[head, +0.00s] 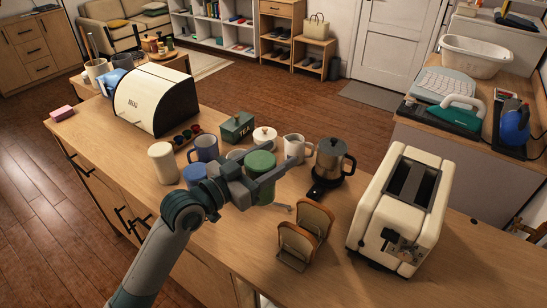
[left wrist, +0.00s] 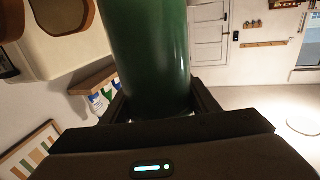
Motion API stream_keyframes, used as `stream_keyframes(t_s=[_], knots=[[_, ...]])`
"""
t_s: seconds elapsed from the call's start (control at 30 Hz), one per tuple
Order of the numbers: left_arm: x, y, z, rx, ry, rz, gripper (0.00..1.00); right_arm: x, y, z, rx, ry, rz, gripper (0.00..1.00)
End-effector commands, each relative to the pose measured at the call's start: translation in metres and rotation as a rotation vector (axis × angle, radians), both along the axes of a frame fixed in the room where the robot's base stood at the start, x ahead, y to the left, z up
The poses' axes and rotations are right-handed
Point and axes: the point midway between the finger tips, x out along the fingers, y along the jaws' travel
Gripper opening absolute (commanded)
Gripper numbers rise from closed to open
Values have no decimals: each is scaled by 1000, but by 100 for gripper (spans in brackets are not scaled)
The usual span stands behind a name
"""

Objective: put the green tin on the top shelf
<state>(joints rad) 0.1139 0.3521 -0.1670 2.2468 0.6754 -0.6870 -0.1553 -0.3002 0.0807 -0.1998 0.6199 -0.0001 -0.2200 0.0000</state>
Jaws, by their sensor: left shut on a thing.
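The green tin (head: 261,163) is a plain green cylinder above the wooden counter (head: 330,261) in the head view. My left gripper (head: 262,180) is shut on it, with a finger along each side. In the left wrist view the tin (left wrist: 150,55) fills the upper middle, between the gripper fingers (left wrist: 158,103). Its lower end is hidden by the gripper there. I cannot tell whether its base touches the counter. Which shelf is the top shelf is not clear; a white shelf unit (head: 214,42) stands far back. My right gripper is not in view.
A toast rack (head: 297,242) and cream toaster (head: 398,210) stand right. The counter's front right is clear.

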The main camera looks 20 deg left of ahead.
Motion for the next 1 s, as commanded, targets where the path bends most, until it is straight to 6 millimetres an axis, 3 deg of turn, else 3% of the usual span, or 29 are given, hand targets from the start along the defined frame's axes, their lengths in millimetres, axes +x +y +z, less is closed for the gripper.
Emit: stream_keyframes(t_s=[0.47, 1.0], knots=[[-9, 3, -10, -22, -25, 126, 16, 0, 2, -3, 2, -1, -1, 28], [-49, 53, -42, -7, -6, 548, 16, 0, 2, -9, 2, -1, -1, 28]])
